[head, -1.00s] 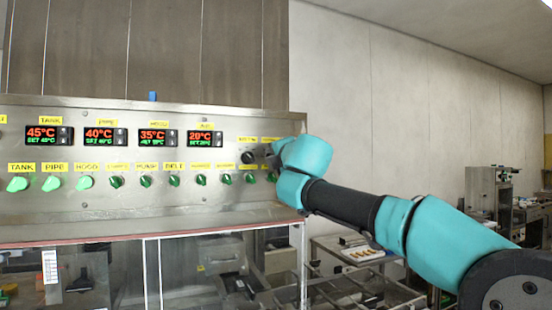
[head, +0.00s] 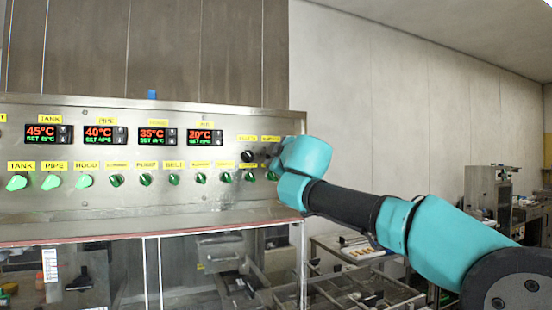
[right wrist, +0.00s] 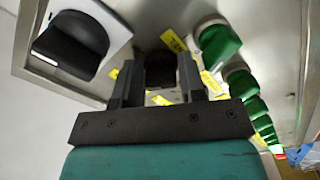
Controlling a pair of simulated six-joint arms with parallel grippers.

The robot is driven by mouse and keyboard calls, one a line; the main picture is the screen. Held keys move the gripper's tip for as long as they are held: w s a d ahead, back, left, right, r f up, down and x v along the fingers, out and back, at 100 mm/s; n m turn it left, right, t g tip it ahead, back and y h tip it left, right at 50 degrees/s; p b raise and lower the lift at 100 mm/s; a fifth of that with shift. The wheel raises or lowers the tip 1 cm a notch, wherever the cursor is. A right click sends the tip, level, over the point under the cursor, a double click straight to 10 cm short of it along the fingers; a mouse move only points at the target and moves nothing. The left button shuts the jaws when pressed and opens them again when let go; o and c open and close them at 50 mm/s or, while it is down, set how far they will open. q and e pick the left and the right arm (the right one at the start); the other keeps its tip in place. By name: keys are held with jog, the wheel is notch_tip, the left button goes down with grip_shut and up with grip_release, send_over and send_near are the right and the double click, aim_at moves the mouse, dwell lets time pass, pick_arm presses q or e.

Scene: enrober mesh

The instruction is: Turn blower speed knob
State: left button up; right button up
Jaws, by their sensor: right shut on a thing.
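The right gripper (right wrist: 160,80) is at the right end of the steel control panel (head: 130,205). In the right wrist view its fingers stand on either side of a dark knob (right wrist: 160,68) and are shut on it. The knob is mostly hidden by the fingers, so its angle cannot be told. In the head view my wrist covers most of this spot, below the rightmost yellow label (head: 270,139), too small to read surely. Another black knob (head: 248,156) is just to the left. The left gripper is not in view.
A row of green knobs (head: 145,180) runs along the panel below red-digit displays (head: 98,134). In the right wrist view a large black switch (right wrist: 75,42) on a pale plate and green knobs (right wrist: 218,42) lie close beside my gripper.

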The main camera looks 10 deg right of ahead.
jog(key=shift+m, duration=0.7)
jog(key=o, duration=0.5)
jog(key=shift+o, duration=0.2)
